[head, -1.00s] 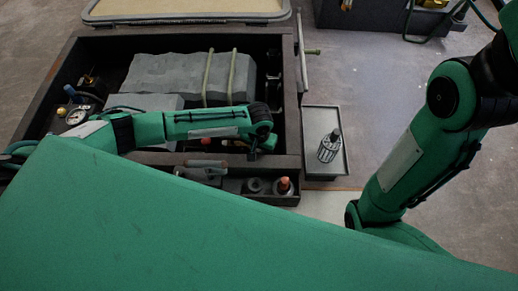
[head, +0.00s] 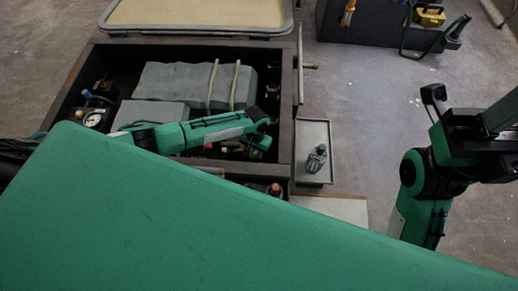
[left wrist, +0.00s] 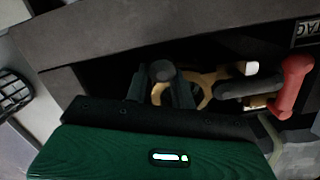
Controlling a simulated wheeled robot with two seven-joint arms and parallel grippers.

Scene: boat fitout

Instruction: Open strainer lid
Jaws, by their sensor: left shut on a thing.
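My left gripper (head: 262,142) is low over the right front part of the dark engine bay. In the left wrist view its two dark fingers (left wrist: 163,92) are closed around a dark rounded piece (left wrist: 162,72). A tan ring (left wrist: 208,86) lies just behind and beside the fingers; I take these for the strainer lid and its ring. Whether the lid is raised cannot be seen. A grey handle with a red T-shaped end (left wrist: 291,86) is to the right of the fingers. My right arm (head: 428,205) is at the right; I cannot make out its gripper.
The dark bay wall (head: 292,130) borders the work closely. A grey engine block (head: 165,80) with two hoses and a gauge (head: 94,119) fill the bay. A small tray (head: 313,135) beside it holds a dark basket-like piece (head: 317,158). Floor is free further right.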

